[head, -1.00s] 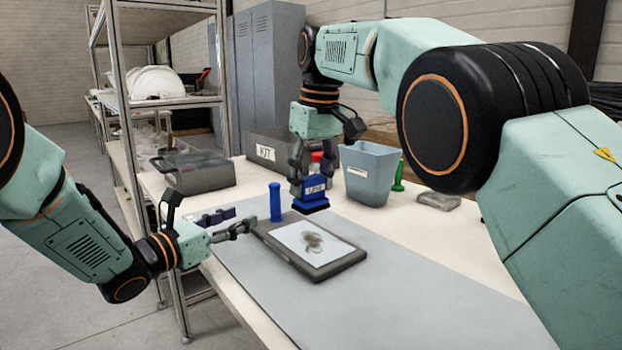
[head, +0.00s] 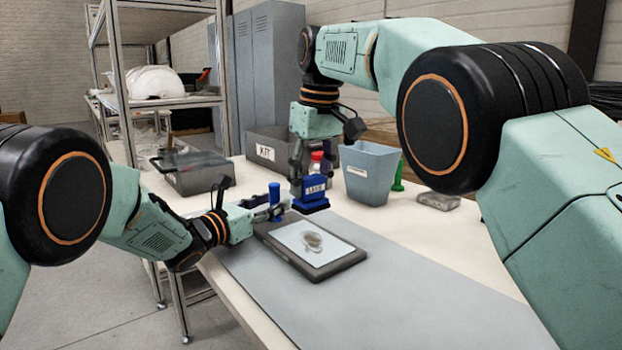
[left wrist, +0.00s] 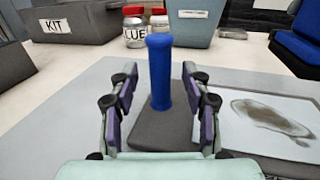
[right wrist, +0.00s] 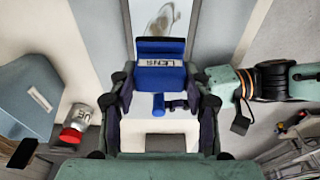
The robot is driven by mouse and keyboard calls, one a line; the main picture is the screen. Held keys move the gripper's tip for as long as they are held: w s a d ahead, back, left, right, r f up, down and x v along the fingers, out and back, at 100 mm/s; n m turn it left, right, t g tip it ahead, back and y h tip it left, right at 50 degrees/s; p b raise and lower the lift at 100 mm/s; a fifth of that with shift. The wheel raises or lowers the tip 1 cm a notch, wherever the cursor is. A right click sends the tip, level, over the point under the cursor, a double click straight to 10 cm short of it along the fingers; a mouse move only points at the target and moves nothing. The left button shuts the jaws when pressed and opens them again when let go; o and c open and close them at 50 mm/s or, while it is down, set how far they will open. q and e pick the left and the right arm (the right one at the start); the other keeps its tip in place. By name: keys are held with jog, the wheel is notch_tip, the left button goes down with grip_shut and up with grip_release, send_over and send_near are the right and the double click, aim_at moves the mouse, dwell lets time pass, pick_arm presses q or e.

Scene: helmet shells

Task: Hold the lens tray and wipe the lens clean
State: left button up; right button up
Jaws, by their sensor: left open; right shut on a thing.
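The dark lens tray (head: 340,264) lies flat on the grey mat, with a pale lens (head: 295,236) bearing a brown smudge (head: 312,241). The smudge also shows in the left wrist view (left wrist: 272,116). A blue upright handle (head: 274,192) stands at the tray's far left end. My left gripper (head: 272,212) is open, with its fingers on either side of the handle; in the left wrist view (left wrist: 165,95) gaps show on both sides. My right gripper (head: 313,180) is shut on a blue labelled wiping block (right wrist: 160,75), held above the tray's far side, apart from the lens.
A grey bin (head: 368,170), a red-capped jar (right wrist: 78,127), a green object (head: 398,176) and a KIT box (head: 265,152) stand behind. A dark case (head: 200,172) sits at the back left. The mat's near right (head: 430,300) is clear. Metal shelving (head: 122,80) rises at left.

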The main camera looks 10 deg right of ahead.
pick_arm(q)
jog(key=shift+x, duration=0.85)
grip_shut()
